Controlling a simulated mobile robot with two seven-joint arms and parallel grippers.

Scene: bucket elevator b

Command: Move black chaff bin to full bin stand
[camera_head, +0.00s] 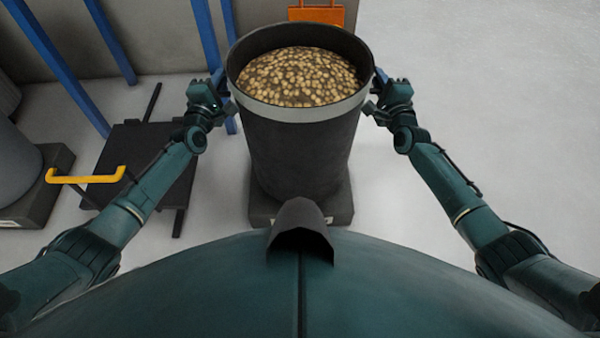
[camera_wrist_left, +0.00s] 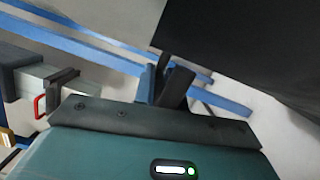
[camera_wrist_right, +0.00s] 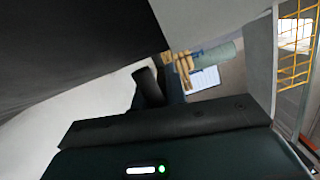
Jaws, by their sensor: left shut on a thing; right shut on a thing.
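The black chaff bin (camera_head: 300,150) is upright in front of me in the head view, with a light band under its rim and a heap of tan grain-like pieces inside. Its dark wall also fills the top of the left wrist view (camera_wrist_left: 270,45) and the right wrist view (camera_wrist_right: 70,45). My left gripper (camera_head: 222,88) is shut at the bin's left side just below the rim. My right gripper (camera_head: 374,92) is shut at its right side. A dark square base (camera_head: 338,207) lies below the bin; I cannot tell whether they touch.
Blue posts (camera_head: 62,65) and a wall stand at the back left. A dark low platform (camera_head: 135,165) lies left, near a yellow handle (camera_head: 86,176) and a grey cylinder (camera_head: 18,170). An orange panel (camera_head: 318,14) is behind the bin. The floor at right is clear.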

